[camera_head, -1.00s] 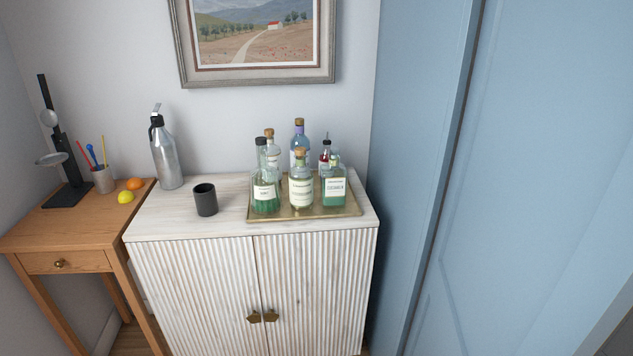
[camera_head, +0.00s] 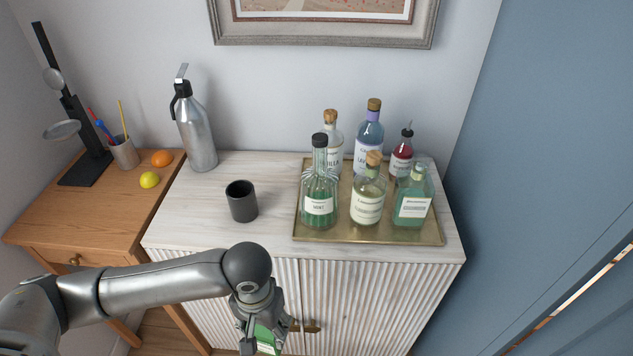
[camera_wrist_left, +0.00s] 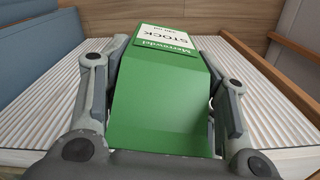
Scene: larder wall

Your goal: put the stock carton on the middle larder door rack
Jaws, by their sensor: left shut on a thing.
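The stock carton is green with a white label reading "STOCK". It fills the middle of the left wrist view (camera_wrist_left: 160,105), between the two fingers of my left gripper (camera_wrist_left: 160,90). In the head view my left gripper (camera_head: 262,318) hangs in front of the white ribbed cabinet, shut on the carton (camera_head: 267,343), of which only a green and white bit shows at the bottom edge. My right gripper is not in view. The larder door rack is not seen in these frames.
The white ribbed cabinet (camera_head: 200,222) bears a brass tray (camera_head: 375,234) with several bottles, a black cup (camera_head: 242,201) and a steel siphon (camera_head: 194,130). A wooden side table (camera_head: 100,215) stands left. A blue panel (camera_head: 540,170) stands at the right.

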